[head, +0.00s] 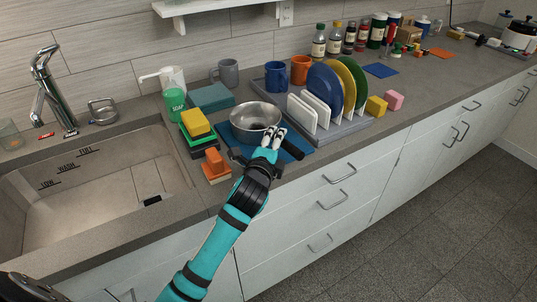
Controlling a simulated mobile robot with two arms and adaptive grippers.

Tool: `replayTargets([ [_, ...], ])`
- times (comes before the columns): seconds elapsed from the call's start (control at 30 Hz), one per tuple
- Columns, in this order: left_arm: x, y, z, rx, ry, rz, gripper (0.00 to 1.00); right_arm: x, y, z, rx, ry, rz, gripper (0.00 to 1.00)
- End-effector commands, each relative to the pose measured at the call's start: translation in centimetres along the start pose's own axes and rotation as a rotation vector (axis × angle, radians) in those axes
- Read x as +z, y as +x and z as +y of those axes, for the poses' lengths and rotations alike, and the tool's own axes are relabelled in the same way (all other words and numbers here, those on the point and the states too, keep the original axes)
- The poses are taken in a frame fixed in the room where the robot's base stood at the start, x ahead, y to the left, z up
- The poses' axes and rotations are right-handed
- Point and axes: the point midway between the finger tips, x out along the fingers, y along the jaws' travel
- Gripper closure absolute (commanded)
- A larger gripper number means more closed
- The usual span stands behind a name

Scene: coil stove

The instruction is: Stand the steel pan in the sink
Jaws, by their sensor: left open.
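The steel pan (252,114) stands upright on a blue mat (227,132) on the counter, right of the sink. Its dark handle (292,149) points toward the counter's front edge at the lower right. The sink (92,190) is a grey basin at the left, and I see nothing lying in it. My left gripper (275,135) is open at the near side of the pan, close to the handle's root. Whether it touches the pan I cannot tell. My left arm hides part of the counter front. My right gripper is not in view.
A grey rack (341,131) with coloured plates stands right of the pan. Sponges (196,122), an orange block (214,162) and a green soap bottle (174,101) stand between pan and sink. The faucet (50,90) rises behind the basin.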

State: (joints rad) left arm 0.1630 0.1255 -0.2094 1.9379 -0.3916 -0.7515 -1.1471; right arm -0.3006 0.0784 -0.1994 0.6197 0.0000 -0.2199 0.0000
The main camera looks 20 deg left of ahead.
Motion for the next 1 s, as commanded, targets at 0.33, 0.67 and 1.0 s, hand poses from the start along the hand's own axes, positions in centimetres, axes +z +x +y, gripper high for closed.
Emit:
replayTargets([
  [0.33,0.0,-7.3,0.1,0.001,0.000,0.000,0.57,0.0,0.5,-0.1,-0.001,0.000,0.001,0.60],
  [0.67,0.0,-9.6,0.0,0.000,0.000,0.000,0.57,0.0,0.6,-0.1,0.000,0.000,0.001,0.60],
  [1.0,0.0,-9.5,0.0,0.000,-0.001,0.000,0.57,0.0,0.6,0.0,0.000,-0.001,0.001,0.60],
])
